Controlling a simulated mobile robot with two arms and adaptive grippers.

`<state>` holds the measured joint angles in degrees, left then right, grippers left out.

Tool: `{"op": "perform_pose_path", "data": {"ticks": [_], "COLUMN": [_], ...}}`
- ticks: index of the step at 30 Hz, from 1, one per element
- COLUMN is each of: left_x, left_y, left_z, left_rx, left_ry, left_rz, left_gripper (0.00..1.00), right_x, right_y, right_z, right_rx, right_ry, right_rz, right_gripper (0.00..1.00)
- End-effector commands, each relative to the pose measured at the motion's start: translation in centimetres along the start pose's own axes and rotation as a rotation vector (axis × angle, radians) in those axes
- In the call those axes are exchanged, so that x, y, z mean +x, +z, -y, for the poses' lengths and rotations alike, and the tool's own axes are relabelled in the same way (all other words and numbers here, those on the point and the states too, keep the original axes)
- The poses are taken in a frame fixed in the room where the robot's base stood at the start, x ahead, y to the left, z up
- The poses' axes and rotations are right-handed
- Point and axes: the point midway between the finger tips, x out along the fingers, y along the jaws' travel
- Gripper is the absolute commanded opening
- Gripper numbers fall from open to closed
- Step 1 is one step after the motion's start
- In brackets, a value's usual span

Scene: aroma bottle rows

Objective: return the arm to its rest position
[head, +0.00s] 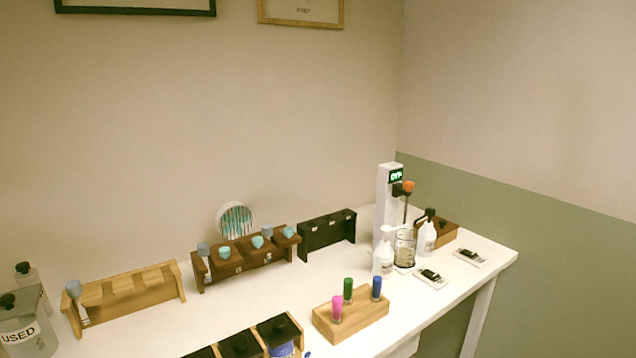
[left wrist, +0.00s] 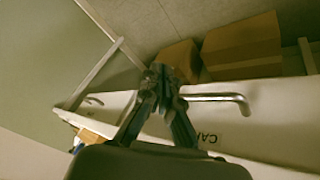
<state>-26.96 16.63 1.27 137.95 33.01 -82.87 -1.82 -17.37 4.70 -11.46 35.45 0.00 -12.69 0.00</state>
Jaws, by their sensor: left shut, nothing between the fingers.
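My left gripper (left wrist: 163,76) shows in the left wrist view, its dark fingers meeting at the tips with nothing between them. It appears in front of a white panel (left wrist: 250,120) that carries a metal bar handle (left wrist: 222,97) and dark lettering. Whether the fingers touch the panel or handle, I cannot tell. Neither arm shows in the head view. My right gripper is in no view.
In the head view, a white table (head: 480,262) carries wooden bottle racks (head: 130,297), a block with three coloured vials (head: 350,318), a tall white device (head: 388,205) and a USED container (head: 25,335). Cardboard boxes (left wrist: 243,47) show in the left wrist view.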

Motion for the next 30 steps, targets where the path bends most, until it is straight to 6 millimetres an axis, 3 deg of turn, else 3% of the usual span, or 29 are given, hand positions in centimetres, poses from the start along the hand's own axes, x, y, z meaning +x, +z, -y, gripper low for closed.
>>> {"op": "perform_pose_path", "data": {"ticks": [3, 13, 23, 26, 30], "left_x": [0.3, -0.1, 9.7, 13.3, 18.7], "left_y": [2.2, 5.9, 9.3, 11.5, 16.0], "left_z": [0.2, 1.2, 4.2, 5.2, 6.7], "left_rx": [-0.013, -0.052, -0.051, -0.051, -0.051], "left_ry": [-0.109, -0.34, -0.328, -0.324, -0.319], "left_rz": [0.057, 0.164, 0.207, 0.227, 0.257], "left_gripper": [0.0, 0.0, 0.0, 0.0, 0.0], "right_x": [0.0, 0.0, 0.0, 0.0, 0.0], "right_y": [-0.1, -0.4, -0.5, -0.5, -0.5], "right_z": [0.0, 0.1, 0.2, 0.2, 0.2], "right_rx": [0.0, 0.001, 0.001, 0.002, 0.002], "right_ry": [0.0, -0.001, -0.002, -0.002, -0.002], "right_rz": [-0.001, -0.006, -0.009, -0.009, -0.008], "right_gripper": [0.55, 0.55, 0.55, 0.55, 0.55]}}
